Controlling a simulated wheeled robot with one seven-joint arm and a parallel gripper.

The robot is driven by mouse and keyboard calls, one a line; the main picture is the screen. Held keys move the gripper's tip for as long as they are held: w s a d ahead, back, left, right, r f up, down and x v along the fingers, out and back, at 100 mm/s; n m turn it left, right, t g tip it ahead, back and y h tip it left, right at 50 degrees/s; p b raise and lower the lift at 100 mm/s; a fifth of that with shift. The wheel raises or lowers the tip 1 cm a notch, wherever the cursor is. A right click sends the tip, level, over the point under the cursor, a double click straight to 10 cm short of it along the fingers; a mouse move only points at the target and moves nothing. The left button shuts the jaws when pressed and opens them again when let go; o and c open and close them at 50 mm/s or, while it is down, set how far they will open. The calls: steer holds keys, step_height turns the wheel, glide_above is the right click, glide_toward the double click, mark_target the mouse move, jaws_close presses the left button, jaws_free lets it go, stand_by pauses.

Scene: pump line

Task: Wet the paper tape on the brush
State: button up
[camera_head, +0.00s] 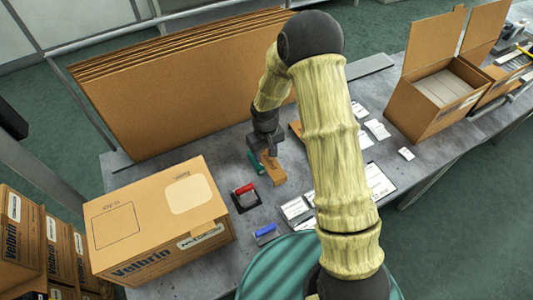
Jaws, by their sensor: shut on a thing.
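My gripper (266,150) is at the middle of the grey bench, pointing down. It is shut on a small tan-brown printed piece (272,169), which looks like the paper tape. A green thing (256,162) is right beside the tan piece, on its left. I cannot tell whether the two touch. A red-topped dark thing (245,197) lies in front of them, and a blue-topped one (267,234) lies nearer the front edge. I cannot tell which thing is the brush. My arm hides part of the bench to the right of the gripper.
A large closed carton (155,222) stands on the left of the bench (215,155). Flat cardboard sheets (185,85) stand behind. Open cartons (435,95) are at the far right. White cards and papers (378,180) lie right of my arm.

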steer(key=shift+w+a, duration=0.35)
steer(key=shift+w, duration=0.45)
steer(key=shift+w+a, duration=0.25)
steer(key=shift+w, duration=0.4)
steer(key=shift+w+a, duration=0.25)
steer(key=shift+w, duration=0.35)
steer(key=shift+w+a, duration=0.3)
steer(key=shift+w, duration=0.3)
steer(key=shift+w+a, duration=0.25)
steer(key=shift+w, duration=0.35)
steer(key=shift+s+d, duration=0.1)
steer(key=shift+s, duration=0.05)
steer(key=shift+s+d+p, duration=0.15)
steer(key=shift+s+d, duration=0.1)
steer(key=shift+s, duration=0.3)
steer(key=shift+s+d+p, duration=0.15)
steer(key=shift+s+d, duration=0.05)
steer(key=shift+s, duration=0.35)
steer(key=shift+s+d, duration=0.25)
steer(key=shift+s, duration=0.4)
steer(key=shift+s+d, duration=0.25)
steer(key=shift+s, duration=0.35)
